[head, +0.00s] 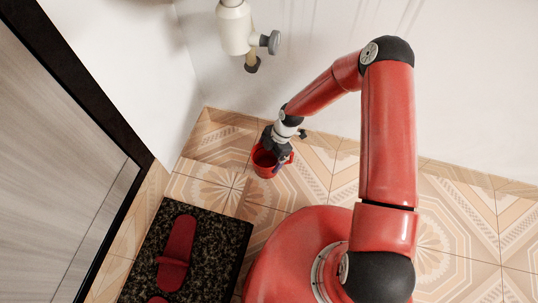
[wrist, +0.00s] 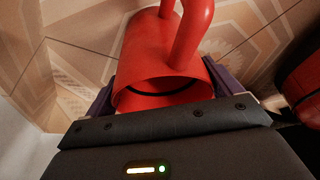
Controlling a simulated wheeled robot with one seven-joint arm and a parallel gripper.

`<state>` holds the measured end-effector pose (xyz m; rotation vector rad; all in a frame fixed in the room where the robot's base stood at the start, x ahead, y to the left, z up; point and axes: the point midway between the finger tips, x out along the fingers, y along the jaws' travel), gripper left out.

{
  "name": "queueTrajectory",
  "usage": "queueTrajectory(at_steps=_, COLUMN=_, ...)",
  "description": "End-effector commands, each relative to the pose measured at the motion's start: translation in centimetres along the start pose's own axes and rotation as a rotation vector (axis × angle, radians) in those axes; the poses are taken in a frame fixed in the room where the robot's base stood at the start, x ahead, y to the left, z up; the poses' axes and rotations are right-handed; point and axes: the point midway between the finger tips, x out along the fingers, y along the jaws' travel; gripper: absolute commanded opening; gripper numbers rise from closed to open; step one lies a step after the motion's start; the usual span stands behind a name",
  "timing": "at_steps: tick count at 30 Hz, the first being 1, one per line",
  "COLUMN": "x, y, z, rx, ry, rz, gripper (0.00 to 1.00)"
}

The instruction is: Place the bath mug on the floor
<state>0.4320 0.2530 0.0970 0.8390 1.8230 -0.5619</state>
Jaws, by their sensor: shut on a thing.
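The bath mug is a red cup with a handle. In the head view the bath mug (head: 265,165) is held at the end of my arm, over the tiled floor (head: 290,195) near the back wall. In the wrist view the mug (wrist: 150,65) lies between the two fingers, its handle at the top and its rim toward the camera. My gripper (head: 279,152) is shut on the mug; in the wrist view the gripper (wrist: 165,100) shows dark fingers on both sides of it. I cannot tell whether the mug touches the floor.
A dark speckled mat (head: 222,245) with red slippers (head: 177,250) lies at the lower left, beside a door (head: 60,150). A white pipe fitting with a grey knob (head: 235,28) is on the back wall. Patterned floor around the mug is clear.

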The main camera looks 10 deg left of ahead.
Motion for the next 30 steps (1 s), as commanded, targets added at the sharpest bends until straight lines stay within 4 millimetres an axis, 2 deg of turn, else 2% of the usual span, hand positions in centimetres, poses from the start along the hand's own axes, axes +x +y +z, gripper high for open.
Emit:
queueTrajectory(at_steps=6, x=0.2, y=0.0, z=0.1, rx=0.0, ry=0.0, rz=0.0, gripper=0.67)
queueTrajectory(at_steps=7, x=0.2, y=0.0, z=0.1, rx=0.0, ry=0.0, rz=0.0, gripper=0.92)
queueTrajectory(at_steps=9, x=0.1, y=0.0, z=0.0, rx=0.0, ry=0.0, rz=0.0, gripper=1.0)
queueTrajectory(at_steps=16, x=0.0, y=0.0, z=0.0, rx=0.0, ry=0.0, rz=0.0, gripper=1.0)
queueTrajectory(at_steps=20, x=-1.0, y=0.1, z=-0.1, rx=0.001, ry=0.0, rz=0.002, gripper=1.0)
queueTrajectory(at_steps=30, x=-8.1, y=0.1, z=0.0, rx=0.001, ry=-0.001, rz=0.004, gripper=1.0)
